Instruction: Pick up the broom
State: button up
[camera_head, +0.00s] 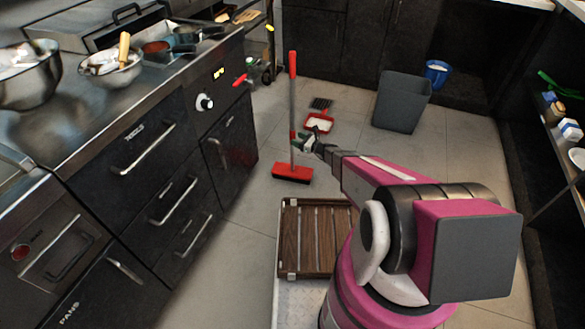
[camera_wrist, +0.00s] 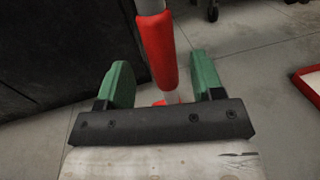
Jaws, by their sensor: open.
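The broom (camera_head: 292,172) stands upright on the tiled floor in the head view, with a red head at the bottom, a grey handle and a red grip at the top. My gripper (camera_head: 303,143) is at the lower part of its handle. In the wrist view my gripper (camera_wrist: 160,85) is open, with one green finger on each side of the broom's red sleeve (camera_wrist: 158,50). The handle passes between the fingers, with gaps visible on both sides. The lower part of the broom is hidden behind the gripper's dark bar in the wrist view.
A red dustpan (camera_head: 319,122) lies on the floor just behind the gripper, and a grey bin (camera_head: 402,102) stands farther right. Dark drawers (camera_head: 170,185) line the left side. A wooden slatted rack (camera_head: 312,240) is in front of the broom.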

jog(key=x, duration=0.5)
jog(key=shift+w+a+r, duration=0.25)
jog(key=shift+r, duration=0.1)
grip_shut()
